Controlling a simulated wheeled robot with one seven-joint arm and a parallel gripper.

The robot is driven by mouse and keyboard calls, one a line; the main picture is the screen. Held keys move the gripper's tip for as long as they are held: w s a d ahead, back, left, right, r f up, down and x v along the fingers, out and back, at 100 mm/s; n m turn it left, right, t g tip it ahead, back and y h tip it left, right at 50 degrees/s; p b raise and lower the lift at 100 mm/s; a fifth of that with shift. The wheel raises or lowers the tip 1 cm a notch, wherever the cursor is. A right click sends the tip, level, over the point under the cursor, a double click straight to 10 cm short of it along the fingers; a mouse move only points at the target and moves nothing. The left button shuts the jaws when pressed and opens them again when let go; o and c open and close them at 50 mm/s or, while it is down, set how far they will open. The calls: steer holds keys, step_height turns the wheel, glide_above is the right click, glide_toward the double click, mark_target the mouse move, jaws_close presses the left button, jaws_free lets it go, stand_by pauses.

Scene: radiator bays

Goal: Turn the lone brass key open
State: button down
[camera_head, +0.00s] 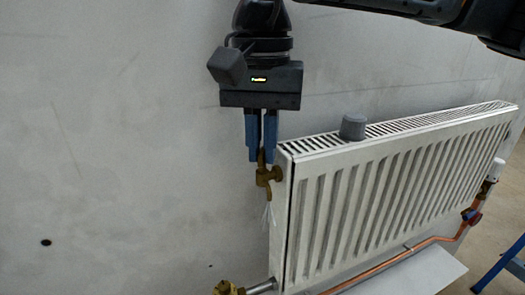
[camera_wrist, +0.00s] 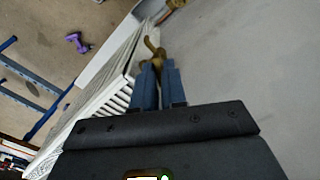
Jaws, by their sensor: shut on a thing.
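The brass key (camera_head: 266,180) sits on a small brass fitting at the upper left end of the white radiator (camera_head: 345,205). My gripper (camera_head: 262,158) points down from above, its blue fingers shut on the top of the key. In the wrist view the brass key (camera_wrist: 153,46) shows just beyond the fingertips (camera_wrist: 158,66), beside the radiator's end. The fingers hide the gripped part. Faint pale streaks hang below the fitting in the head view; I cannot tell what they are.
A grey knob-like object (camera_head: 353,128) stands on the radiator's top grille. A brass valve (camera_head: 228,288) is at the lower left, and a copper pipe (camera_head: 400,257) runs below. A blue frame (camera_head: 505,262) stands at the right. The bare wall on the left is clear.

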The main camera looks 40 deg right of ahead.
mark_target(263, 150)
steer(key=c, duration=1.5)
jaws_free()
steer(key=shift+c, duration=0.2)
steer(key=shift+r+b, duration=0.35)
steer(key=shift+r, duration=3.6)
